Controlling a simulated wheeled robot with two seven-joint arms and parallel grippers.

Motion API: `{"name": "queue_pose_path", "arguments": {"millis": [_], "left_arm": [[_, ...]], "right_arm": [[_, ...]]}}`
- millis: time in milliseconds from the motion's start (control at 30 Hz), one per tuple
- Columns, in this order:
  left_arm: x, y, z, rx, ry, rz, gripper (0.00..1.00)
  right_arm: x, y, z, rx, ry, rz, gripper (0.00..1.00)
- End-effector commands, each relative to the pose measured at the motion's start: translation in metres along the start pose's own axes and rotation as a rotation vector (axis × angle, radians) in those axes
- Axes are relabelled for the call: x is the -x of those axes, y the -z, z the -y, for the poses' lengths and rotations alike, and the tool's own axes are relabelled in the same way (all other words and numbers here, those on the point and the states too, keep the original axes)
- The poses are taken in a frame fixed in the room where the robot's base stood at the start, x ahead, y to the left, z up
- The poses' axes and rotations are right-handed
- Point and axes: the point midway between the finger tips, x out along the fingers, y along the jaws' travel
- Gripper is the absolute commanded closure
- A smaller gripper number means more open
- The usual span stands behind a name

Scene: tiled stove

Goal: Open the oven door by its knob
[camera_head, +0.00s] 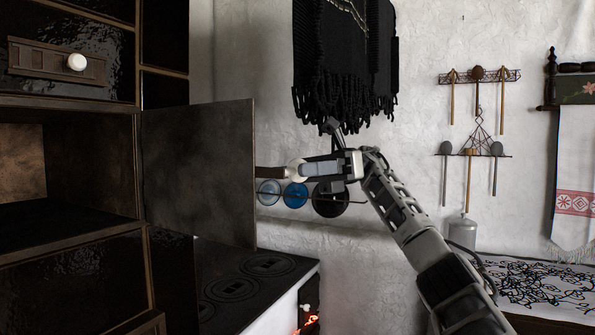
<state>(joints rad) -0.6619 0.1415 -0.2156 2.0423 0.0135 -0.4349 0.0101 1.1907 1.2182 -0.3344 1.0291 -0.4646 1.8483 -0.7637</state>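The oven door (198,165) is a dark metal panel on the tiled stove at the left. It stands swung out from its frame, and the oven's inside (85,175) shows to its left. The door's white round knob (294,169) sticks out past the door's right edge on a brown mount (269,172). My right gripper (301,169) reaches in from the right and is shut on the knob; its near finger hides part of the grip. My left gripper is not in view.
An upper door with a white knob (76,62) is shut above the oven. A black cooktop (250,275) lies below the open door, with glowing embers (308,322) by its front. A black fringed cloth (343,70) hangs above my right gripper. Blue plates (295,196) are behind it.

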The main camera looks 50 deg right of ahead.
Motion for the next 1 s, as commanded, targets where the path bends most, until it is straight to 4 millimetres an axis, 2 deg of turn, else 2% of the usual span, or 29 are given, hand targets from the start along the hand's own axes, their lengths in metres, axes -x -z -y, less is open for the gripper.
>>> {"name": "queue_pose_path", "arguments": {"millis": [167, 367, 467, 667, 767, 1000], "left_arm": [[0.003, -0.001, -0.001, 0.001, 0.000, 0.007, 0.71], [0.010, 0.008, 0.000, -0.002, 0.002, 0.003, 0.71], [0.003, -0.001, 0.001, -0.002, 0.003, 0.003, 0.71], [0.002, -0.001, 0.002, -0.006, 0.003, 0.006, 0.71], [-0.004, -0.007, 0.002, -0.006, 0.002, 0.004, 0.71], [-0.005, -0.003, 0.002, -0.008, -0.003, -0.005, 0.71]], "right_arm": [[0.000, -0.005, -0.001, 0.002, 0.000, 0.002, 0.44], [-0.001, -0.039, -0.007, 0.008, -0.003, 0.003, 0.44], [-0.012, -0.048, -0.022, 0.008, -0.002, -0.003, 0.44], [-0.032, -0.084, -0.053, 0.008, -0.002, -0.002, 0.44], [-0.047, -0.087, -0.071, 0.007, 0.000, -0.005, 0.44], [-0.076, -0.104, -0.109, 0.004, 0.000, -0.001, 0.44]]}}
